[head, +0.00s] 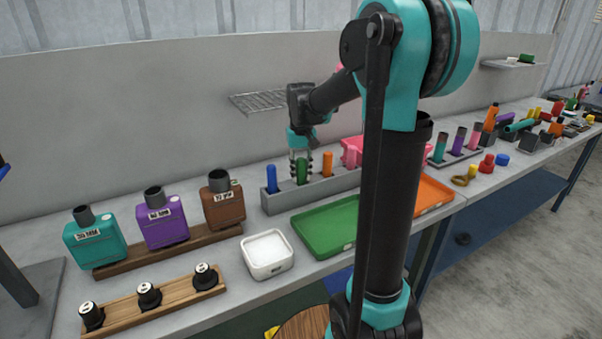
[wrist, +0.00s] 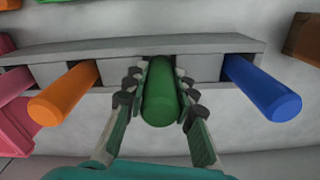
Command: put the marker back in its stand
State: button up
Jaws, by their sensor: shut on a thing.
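The green marker (wrist: 160,100) stands upright at the grey stand, between a blue marker and an orange marker. My gripper (wrist: 157,96) is shut on the green marker, with one finger on each side of it. In the head view my gripper (head: 301,168) points down at the stand (head: 338,184), and the green marker (head: 302,172) shows between the fingers. The marker's lower end is at a slot of the stand; I cannot tell how deep it sits. The blue marker (head: 271,178) and the orange marker (head: 327,164) stand in the stand on either side.
A green tray (head: 325,226) and a white dish (head: 266,254) lie in front of the stand. A wire shelf (head: 260,101) is on the wall behind. A pink thing (wrist: 40,127) lies beside the orange marker.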

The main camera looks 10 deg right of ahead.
jog(key=o, duration=1)
jog(key=shift+f, duration=0.1)
jog(key=shift+o, duration=0.2)
notch_tip(320, 180, up, 12)
jog(key=shift+r, duration=0.15)
